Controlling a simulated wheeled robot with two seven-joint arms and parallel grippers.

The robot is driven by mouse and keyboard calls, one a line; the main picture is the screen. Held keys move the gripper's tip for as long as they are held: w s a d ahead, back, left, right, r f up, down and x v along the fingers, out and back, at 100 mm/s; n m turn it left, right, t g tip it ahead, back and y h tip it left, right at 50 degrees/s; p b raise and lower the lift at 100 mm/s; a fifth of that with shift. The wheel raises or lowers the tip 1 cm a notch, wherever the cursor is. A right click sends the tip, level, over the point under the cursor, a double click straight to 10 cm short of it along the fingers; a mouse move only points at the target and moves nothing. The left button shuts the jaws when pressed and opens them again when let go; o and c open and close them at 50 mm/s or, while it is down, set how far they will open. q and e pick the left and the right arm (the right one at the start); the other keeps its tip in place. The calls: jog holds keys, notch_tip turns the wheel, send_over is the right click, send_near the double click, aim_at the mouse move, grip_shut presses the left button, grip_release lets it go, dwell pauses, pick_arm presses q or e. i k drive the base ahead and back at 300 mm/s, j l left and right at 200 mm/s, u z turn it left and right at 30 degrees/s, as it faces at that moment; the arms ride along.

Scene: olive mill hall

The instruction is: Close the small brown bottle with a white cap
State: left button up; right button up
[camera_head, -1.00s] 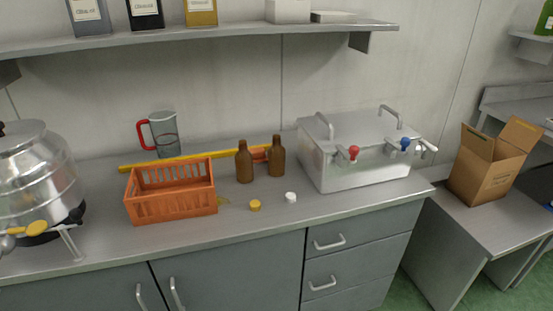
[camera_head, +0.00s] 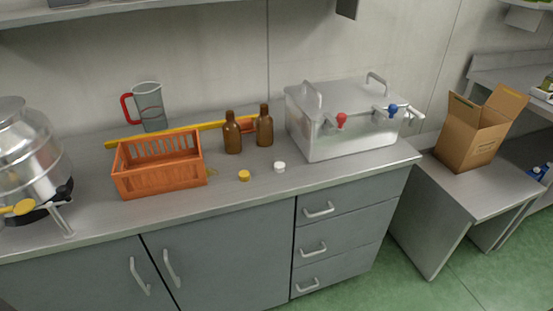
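Two small brown bottles stand upright side by side on the grey counter (camera_head: 205,219), a left one (camera_head: 232,134) and a right one (camera_head: 264,127). No cap shows on either, but their tops are too small to tell for certain. A white cap (camera_head: 279,167) lies on the counter in front of the right bottle. A yellow cap (camera_head: 244,176) lies to its left, in front of the left bottle. Neither of my grippers is in view.
An orange crate (camera_head: 160,179) stands left of the bottles, with a red-handled jug (camera_head: 149,108) behind it. A yellow bar lies behind the crate and bottles. A steel tank with taps (camera_head: 345,140) stands right. A cardboard box (camera_head: 468,138) sits on the lower right table. Counter in front of the caps is clear.

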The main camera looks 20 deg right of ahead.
aim_at(264, 122)
jog(key=i+j+z, duration=0.25)
jog(key=j, duration=0.4)
jog(key=j+z, duration=0.25)
jog(key=j, duration=0.4)
jog(key=i+j+z, duration=0.25)
jog(key=j, duration=0.45)
jog(key=k+l, duration=0.05)
jog(key=k, duration=0.05)
